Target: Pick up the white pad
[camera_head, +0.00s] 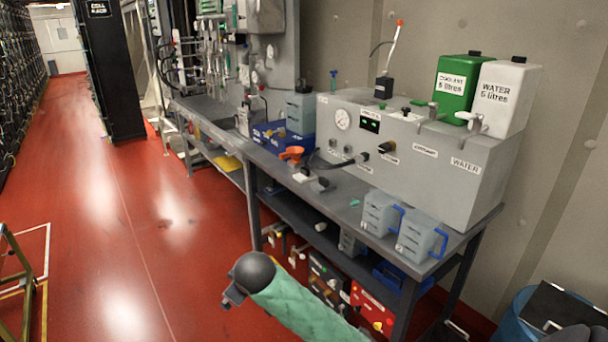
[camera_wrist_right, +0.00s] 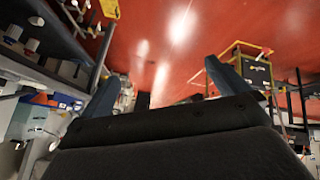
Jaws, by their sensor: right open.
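A small white flat piece (camera_head: 301,177) lies on the grey bench (camera_head: 345,205), just below an orange-topped item (camera_head: 291,154); it may be the white pad, but it is too small to be sure. My right gripper (camera_head: 231,299) hangs in front of the bench over the red floor, apart from the white piece and lower in the picture. In the right wrist view its two dark fingers (camera_wrist_right: 166,86) are spread with nothing between them. The pad cannot be made out in that view. My left gripper is out of view.
A grey test unit (camera_head: 420,155) carries a green coolant can (camera_head: 458,88) and a white water can (camera_head: 502,97). Two jugs with blue handles (camera_head: 416,236) stand at the bench's right end.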

